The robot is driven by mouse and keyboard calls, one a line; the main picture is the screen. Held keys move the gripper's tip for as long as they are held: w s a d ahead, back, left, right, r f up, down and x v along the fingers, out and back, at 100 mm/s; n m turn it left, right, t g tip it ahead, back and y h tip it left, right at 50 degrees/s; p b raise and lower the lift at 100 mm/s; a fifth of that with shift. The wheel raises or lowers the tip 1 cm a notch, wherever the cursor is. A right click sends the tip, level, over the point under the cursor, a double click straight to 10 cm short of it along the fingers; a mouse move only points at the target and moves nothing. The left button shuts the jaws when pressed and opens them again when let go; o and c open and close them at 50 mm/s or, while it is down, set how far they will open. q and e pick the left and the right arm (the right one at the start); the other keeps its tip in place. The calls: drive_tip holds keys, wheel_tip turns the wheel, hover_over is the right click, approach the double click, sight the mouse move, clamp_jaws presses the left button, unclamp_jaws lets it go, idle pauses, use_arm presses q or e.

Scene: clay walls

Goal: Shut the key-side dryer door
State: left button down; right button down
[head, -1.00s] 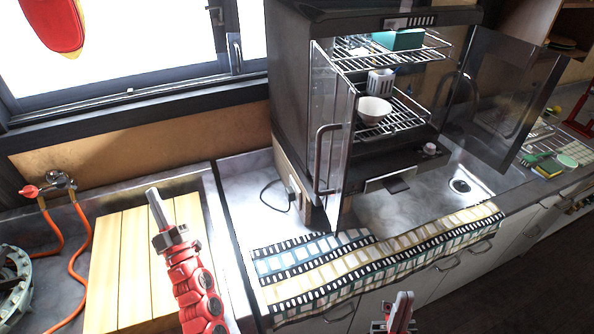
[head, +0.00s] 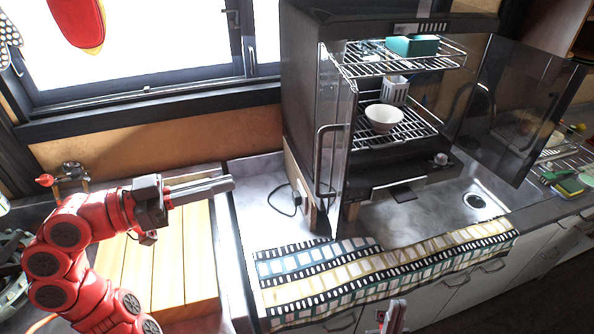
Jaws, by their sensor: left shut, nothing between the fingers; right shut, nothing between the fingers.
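The dish dryer (head: 315,75) is a dark cabinet on the counter with two glass doors, both standing open. The left door (head: 340,120), with a long curved handle (head: 322,160), is seen nearly edge-on and points out toward me. The right door (head: 512,112) is swung wide to the right. I cannot make out a key, so I cannot tell which door is the key side. My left gripper (head: 232,184) is shut and empty, pointing right, left of the left door and apart from it. My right gripper (head: 398,303) is shut at the bottom edge, mostly out of frame.
Inside the dryer are wire racks with a white bowl (head: 384,118), a white cutlery holder (head: 395,90) and a teal box (head: 413,45). A patterned cloth (head: 390,275) lies along the counter front. A wooden board (head: 197,250) lies under my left arm.

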use_arm(q)
drive_tip(key=p, duration=0.6)
approach(319, 146)
drive_tip(key=w+d+f, duration=0.3)
drive_tip(key=d+f, duration=0.1)
drive_tip(key=d, duration=0.2)
drive_tip(key=shift+f, duration=0.2)
